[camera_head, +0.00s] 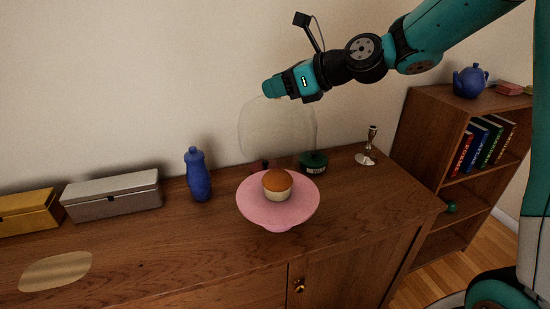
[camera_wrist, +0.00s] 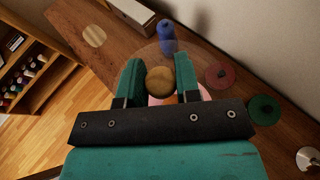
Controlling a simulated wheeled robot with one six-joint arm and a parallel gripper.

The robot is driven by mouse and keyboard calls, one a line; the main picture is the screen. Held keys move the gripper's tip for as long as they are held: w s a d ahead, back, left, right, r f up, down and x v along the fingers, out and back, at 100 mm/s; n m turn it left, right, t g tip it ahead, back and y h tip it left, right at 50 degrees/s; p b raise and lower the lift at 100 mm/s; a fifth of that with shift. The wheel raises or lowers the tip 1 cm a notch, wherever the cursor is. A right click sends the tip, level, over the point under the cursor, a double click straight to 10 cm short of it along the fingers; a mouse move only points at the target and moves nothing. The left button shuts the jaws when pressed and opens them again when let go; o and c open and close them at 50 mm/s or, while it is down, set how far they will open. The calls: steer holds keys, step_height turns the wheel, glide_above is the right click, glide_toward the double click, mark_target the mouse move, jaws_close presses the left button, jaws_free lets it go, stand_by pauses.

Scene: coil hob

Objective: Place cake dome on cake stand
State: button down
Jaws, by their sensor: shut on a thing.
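The clear cake dome (camera_head: 278,130) hangs upright in the air from my gripper (camera_head: 272,90). In the wrist view, my fingers (camera_wrist: 160,82) are shut on its round brown knob (camera_wrist: 159,80), and the dome's faint edge shows around them. The pink cake stand (camera_head: 250,208) stands on the cabinet top and bears a cupcake (camera_head: 277,185) with an orange-brown top. The dome appears above the stand, apart from it; its exact offset is hard to tell. In the wrist view my fingers hide most of the stand.
A blue bottle (camera_head: 198,175) stands left of the stand, with silver (camera_head: 112,196) and gold (camera_head: 27,213) boxes farther left. A green jar (camera_head: 313,162), a dark red item (camera_wrist: 220,76) and a candlestick (camera_head: 369,148) stand behind and right. The bookshelf (camera_head: 425,125) is at right.

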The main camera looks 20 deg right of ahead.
step_height(320, 180, down, 15)
steer(key=shift+r+b, duration=0.15)
steer(key=shift+b, duration=0.25)
steer(key=c, duration=0.8)
jaws_free()
